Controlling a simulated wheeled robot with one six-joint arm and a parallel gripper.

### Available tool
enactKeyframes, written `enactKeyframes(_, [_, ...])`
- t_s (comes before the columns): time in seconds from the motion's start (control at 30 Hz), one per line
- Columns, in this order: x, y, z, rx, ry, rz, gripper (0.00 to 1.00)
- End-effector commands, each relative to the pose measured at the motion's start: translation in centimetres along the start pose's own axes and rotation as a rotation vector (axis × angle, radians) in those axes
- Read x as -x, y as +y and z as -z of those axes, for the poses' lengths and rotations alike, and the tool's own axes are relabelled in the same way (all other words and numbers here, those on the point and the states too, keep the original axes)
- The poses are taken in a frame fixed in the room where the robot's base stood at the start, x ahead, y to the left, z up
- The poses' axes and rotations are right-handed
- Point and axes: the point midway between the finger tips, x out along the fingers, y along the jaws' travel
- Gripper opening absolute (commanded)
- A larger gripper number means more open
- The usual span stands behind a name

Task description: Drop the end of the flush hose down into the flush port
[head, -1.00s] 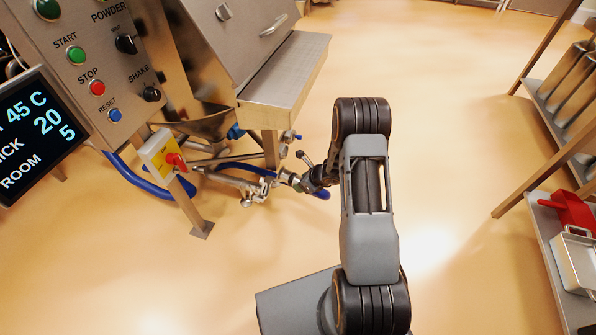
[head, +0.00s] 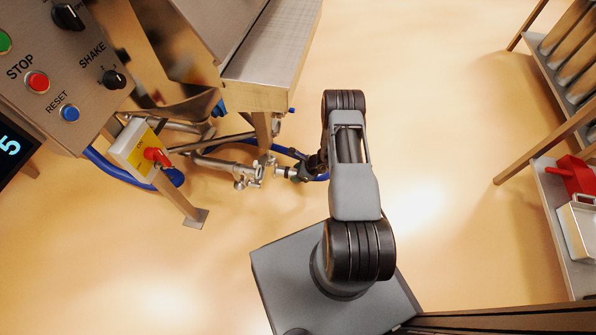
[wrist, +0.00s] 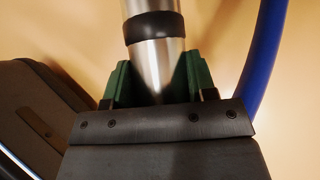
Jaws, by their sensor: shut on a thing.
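The flush hose's steel end (wrist: 152,52), with a black band around it, stands between the green jaws of my gripper (wrist: 157,82) in the wrist view. The jaws are shut on it. In the head view my gripper (head: 303,172) is low beside the machine's pipework, partly hidden by my arm. The blue hose (wrist: 262,55) curves past on the right in the wrist view and shows behind the gripper in the head view (head: 288,152). Steel pipe fittings (head: 247,176) lie just left of the gripper. I cannot tell which opening is the flush port, or whether the hose end touches it.
The steel machine (head: 270,60) and its control panel (head: 85,60) fill the upper left. A red-knobbed switch box (head: 135,148) stands on a post near the pipes. A shelf rack (head: 555,215) with bins is at the right. The floor between is clear.

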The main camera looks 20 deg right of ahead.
Motion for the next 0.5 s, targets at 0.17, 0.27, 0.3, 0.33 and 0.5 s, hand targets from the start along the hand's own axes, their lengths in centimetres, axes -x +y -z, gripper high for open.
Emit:
enactKeyframes(0.17, [-0.8,-0.2,-1.1,0.004,-0.005,0.002,0.00])
enactKeyframes(0.27, [-1.4,-0.1,-1.7,0.004,-0.005,0.002,0.00])
enactKeyframes(0.3, [-1.6,-0.2,-1.9,0.004,-0.005,0.002,0.00])
enactKeyframes(0.33, [-1.7,-0.2,-2.0,0.004,-0.005,0.002,0.00])
enactKeyframes(0.5, [-2.7,-0.2,-2.9,0.003,-0.005,0.002,0.00])
